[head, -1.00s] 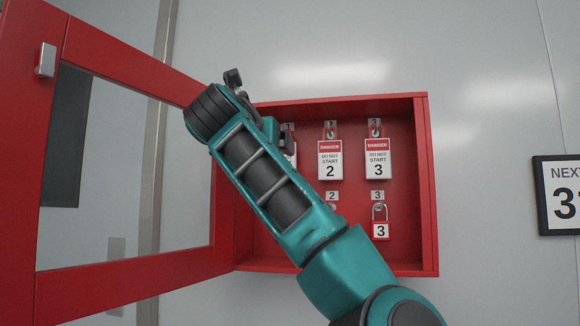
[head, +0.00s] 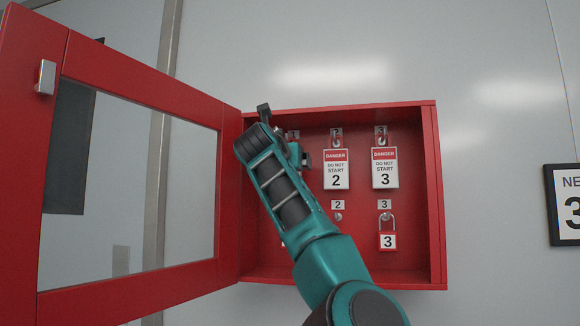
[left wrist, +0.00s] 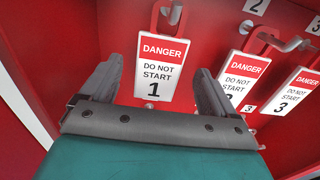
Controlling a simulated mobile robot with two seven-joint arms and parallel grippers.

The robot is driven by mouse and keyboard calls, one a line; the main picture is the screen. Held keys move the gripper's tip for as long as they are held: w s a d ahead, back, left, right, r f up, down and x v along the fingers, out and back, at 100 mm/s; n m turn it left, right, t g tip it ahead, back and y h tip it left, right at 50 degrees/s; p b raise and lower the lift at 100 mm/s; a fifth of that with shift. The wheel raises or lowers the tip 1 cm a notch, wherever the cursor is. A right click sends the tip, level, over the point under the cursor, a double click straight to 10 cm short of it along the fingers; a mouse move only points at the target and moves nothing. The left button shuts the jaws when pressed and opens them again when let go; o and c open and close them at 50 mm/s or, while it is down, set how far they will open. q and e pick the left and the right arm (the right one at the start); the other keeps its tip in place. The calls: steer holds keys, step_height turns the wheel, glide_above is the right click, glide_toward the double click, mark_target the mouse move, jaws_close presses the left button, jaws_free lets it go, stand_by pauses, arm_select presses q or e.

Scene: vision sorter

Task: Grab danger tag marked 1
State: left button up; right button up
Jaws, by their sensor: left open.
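The danger tag marked 1 (left wrist: 158,68) hangs from a hook in the left wrist view, white with a red DANGER band. My left gripper (left wrist: 158,82) is open, with one finger on each side of the tag in that view. The fingers look apart from the tag, and how far it is in depth I cannot tell. In the head view my left arm covers the tag, and the gripper is at the left of the red cabinet (head: 431,200), mostly hidden by my wrist. My right gripper is not in view.
Danger tags marked 2 (head: 336,170) and 3 (head: 384,168) hang to the right. A red padlock marked 3 (head: 388,240) hangs below. The red-framed glass door (head: 130,271) stands open at left. The cabinet's lower right has bare space.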

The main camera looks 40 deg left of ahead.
arm_select(q)
steer(key=shift+w+a, duration=0.35)
steer(key=shift+w, duration=0.2)
steer(key=shift+c, duration=0.3)
steer(key=c, duration=1.1)
